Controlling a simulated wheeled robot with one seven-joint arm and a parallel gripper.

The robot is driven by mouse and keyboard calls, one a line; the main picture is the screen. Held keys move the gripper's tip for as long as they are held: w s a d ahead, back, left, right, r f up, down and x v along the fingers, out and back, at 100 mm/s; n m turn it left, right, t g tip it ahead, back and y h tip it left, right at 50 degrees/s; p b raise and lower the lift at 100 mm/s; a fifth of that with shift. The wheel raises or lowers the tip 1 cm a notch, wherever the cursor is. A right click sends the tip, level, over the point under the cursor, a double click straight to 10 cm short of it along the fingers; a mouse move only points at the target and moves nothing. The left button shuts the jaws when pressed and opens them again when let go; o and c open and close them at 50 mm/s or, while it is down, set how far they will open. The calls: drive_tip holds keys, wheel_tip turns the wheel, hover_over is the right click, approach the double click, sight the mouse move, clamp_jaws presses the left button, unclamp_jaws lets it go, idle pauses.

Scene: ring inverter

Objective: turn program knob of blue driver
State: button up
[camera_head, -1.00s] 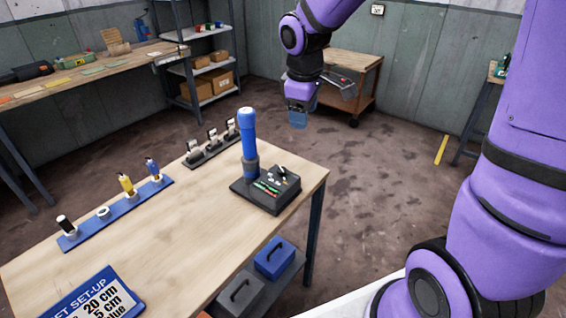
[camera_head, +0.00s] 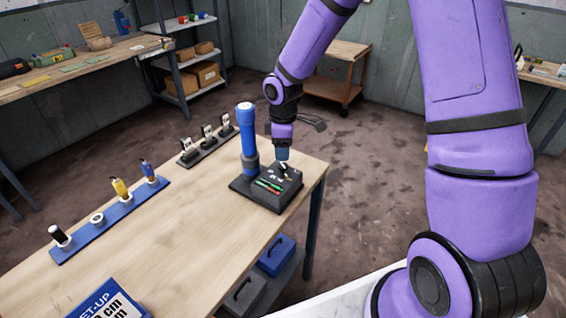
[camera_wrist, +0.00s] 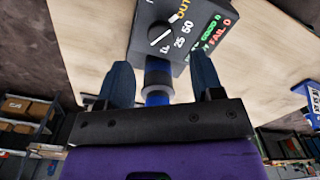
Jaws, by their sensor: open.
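A dark control box (camera_head: 262,196) stands on the wooden table, with a tall blue cylinder with a grey collar (camera_head: 247,135) upright at its back left. In the wrist view the box face (camera_wrist: 190,20) shows a black knob with a white pointer (camera_wrist: 162,36), the numbers 25 and 50, and green and red text. My gripper (camera_head: 283,161) is over the back right part of the box, pointing down. In the wrist view its fingers (camera_wrist: 162,72) are apart, with the blue and grey cylinder (camera_wrist: 158,85) showing between them. The knob lies beyond the fingertips, and contact is not visible.
A blue rack (camera_head: 108,225) holds small yellow and blue tools (camera_head: 121,188) at the left. A dark stand with several pieces (camera_head: 207,150) is behind the cylinder. A blue sign (camera_head: 105,302) lies at the front. The middle of the table is clear.

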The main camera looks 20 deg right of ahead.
sight(283, 165)
wheel_tip(283, 165, down, 6)
drive_tip(key=shift+r, duration=0.1)
idle(0.4)
drive_tip(key=c, duration=0.9)
